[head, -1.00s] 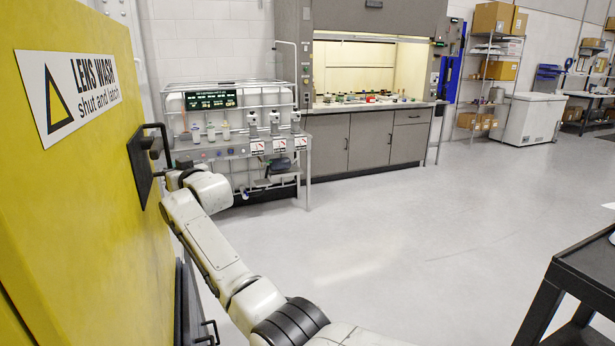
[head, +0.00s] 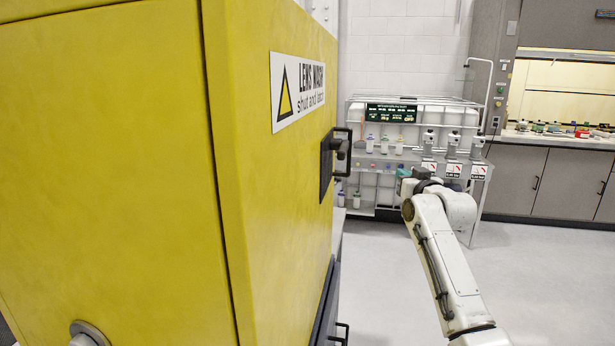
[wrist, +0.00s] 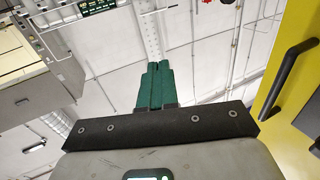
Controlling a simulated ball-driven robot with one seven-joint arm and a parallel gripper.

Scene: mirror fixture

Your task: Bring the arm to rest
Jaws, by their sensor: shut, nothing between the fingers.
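My arm (head: 447,265) reaches up from the lower right in the head view, bent at the wrist. My gripper (head: 402,178) is small and partly hidden behind the wrist there. In the wrist view its green fingers (wrist: 157,85) are together, with nothing between them. The yellow lens wash cabinet (head: 120,150) stands to the left, its front face flat and its dark handle (head: 341,152) sticking out. My gripper is to the right of the handle and apart from it. The handle also shows in the wrist view (wrist: 287,75), off to the right.
A rack with bottles (head: 385,150) stands behind my gripper. A fume hood with grey cabinets (head: 570,182) is at the right back. Open floor (head: 555,285) lies right of my arm. A lower dark handle (head: 341,332) sticks out beneath the yellow cabinet.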

